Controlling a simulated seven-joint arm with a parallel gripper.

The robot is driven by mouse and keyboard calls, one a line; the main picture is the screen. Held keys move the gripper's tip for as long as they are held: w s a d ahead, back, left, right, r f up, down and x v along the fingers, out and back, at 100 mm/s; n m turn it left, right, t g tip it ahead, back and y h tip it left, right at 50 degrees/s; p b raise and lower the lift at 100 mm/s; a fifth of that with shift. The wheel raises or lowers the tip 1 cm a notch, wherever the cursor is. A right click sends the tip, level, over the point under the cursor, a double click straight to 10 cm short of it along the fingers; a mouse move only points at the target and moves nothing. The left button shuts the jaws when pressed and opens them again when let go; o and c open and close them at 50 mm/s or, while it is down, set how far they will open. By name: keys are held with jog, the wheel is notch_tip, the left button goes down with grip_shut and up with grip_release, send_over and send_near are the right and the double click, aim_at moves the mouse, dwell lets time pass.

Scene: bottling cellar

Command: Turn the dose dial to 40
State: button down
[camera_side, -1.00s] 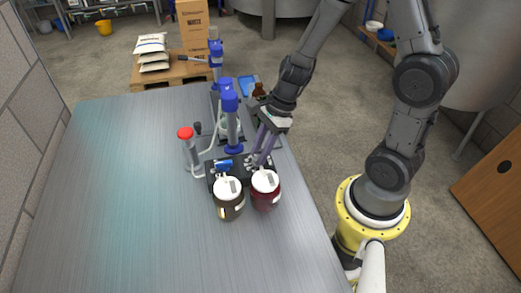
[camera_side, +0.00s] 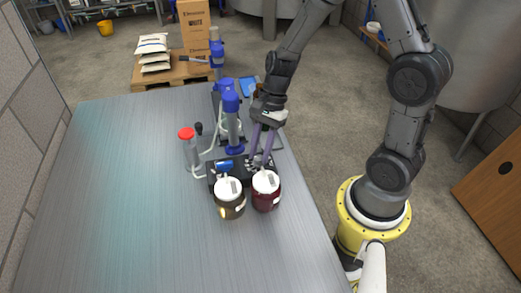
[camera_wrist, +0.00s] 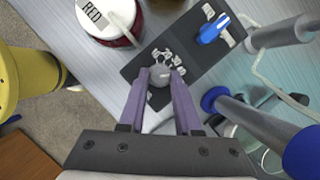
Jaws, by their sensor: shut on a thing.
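The dose dial (camera_wrist: 159,97) is a small round grey knob on a black panel (camera_wrist: 137,67), with several white labels in an arc around its far side.
A blue knob (camera_wrist: 213,28) with white labels sits on the same panel. A dark red jar (camera_side: 266,200) and a brown jar (camera_side: 230,208) stand close in front. The table's left side is clear.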

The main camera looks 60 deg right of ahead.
dwell(0.4)
jog(key=c, duration=0.6)
grip_release()
jog(key=shift+r, duration=0.1)
jog(key=v, duration=1.3)
jog(key=shift+d+r, duration=0.2)
jog(key=shift+r, duration=0.05)
